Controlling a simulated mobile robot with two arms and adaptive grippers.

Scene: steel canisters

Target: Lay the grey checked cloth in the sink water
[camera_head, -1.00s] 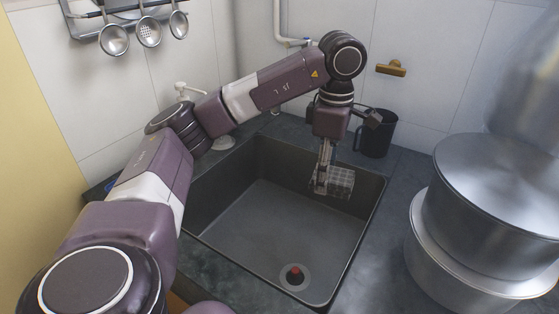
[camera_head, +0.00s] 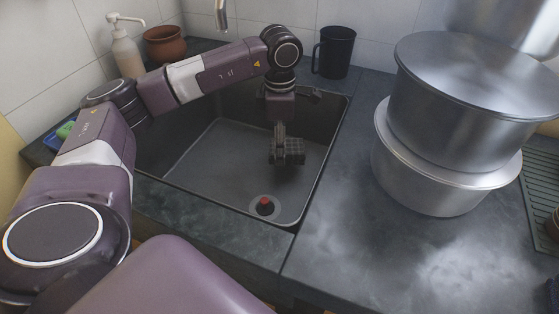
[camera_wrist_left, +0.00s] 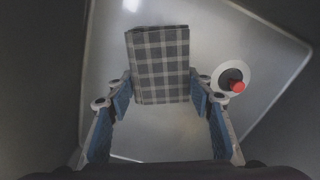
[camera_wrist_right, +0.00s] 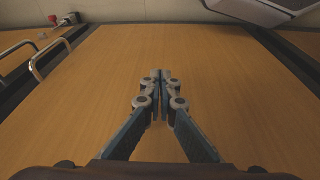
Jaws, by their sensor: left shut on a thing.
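The grey checked cloth (camera_wrist_left: 160,62) is a folded rectangle between the fingertips of my left gripper (camera_wrist_left: 161,92) in the left wrist view. My left gripper is shut on its near end. In the head view the cloth (camera_head: 290,152) hangs below the wrist, inside the sink (camera_head: 215,158). I cannot tell whether it touches the sink bottom. A water surface is not clearly distinguishable. The drain with a red plug (camera_head: 265,205) lies near the sink's front; the red plug also shows in the left wrist view (camera_wrist_left: 237,86). My right gripper (camera_wrist_right: 160,76) is shut and empty before a wooden panel.
Two large steel canisters (camera_head: 445,170) stand stacked on the counter right of the sink. A black mug (camera_head: 334,52) stands behind the sink's right corner. A soap dispenser (camera_head: 127,52) and a brown pot (camera_head: 165,44) stand at the back left. The front counter is clear.

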